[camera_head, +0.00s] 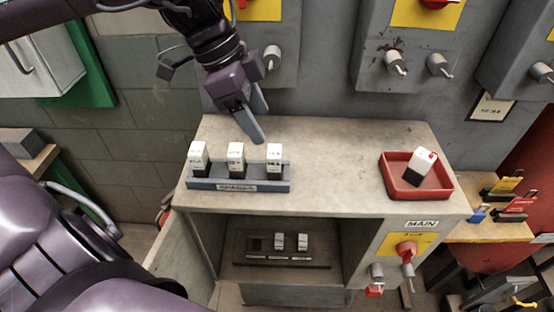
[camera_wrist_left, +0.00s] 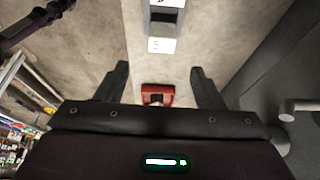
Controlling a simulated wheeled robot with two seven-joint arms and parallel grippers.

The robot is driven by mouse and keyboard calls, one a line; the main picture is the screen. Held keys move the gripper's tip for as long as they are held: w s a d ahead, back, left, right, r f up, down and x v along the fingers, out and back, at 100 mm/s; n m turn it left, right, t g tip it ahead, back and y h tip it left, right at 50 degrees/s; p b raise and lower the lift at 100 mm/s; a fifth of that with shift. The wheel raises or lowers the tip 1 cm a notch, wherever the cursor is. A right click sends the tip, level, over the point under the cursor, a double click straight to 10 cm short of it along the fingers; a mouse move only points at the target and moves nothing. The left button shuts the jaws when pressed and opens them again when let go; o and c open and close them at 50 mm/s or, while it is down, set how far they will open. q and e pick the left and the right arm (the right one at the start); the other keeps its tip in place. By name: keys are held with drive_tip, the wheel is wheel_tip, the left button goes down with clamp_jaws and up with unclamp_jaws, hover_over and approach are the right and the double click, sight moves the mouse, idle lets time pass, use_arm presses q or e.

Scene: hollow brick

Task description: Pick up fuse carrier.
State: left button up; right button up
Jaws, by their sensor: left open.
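Three white-and-black fuse carriers stand upright in the blue-grey spares rack (camera_head: 237,186) on the cabinet top: a left one (camera_head: 198,157), a middle one (camera_head: 236,158) and a right one (camera_head: 274,157). Another carrier (camera_head: 421,166), with a red mark on its white end, lies tilted in a red tray (camera_head: 391,177). My left gripper (camera_head: 256,122) is open and empty above the cabinet top, behind the rack's right part. In the left wrist view the red tray (camera_wrist_left: 158,88) shows between the open fingers (camera_wrist_left: 160,78). My right gripper is not in view.
The cabinet's open bay holds a dark fuse base (camera_head: 300,259) with two carriers and a dark empty place at left. The cabinet top (camera_head: 335,165) is clear between rack and tray. Grey wall boxes with knobs (camera_head: 397,64) stand behind.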

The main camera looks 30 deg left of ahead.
sight(273, 151)
use_arm(q)
drive_tip(key=x, duration=0.4)
drive_tip(key=shift+a+f+p, duration=0.35)
drive_tip(key=shift+w+d+f, duration=0.1)
drive_tip(key=shift+f, duration=0.35)
drive_tip(key=p+x, duration=0.1)
drive_tip(key=x, duration=0.3)
drive_tip(key=shift+w+d+f, duration=0.1)
drive_tip(key=shift+d+f, duration=0.05)
drive_tip(key=shift+f, duration=0.25)
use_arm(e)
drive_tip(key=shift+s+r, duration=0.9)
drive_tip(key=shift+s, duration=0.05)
use_arm(q)
drive_tip(key=shift+c, duration=0.4)
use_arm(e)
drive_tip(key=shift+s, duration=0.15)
use_arm(q)
drive_tip(key=c, duration=1.1)
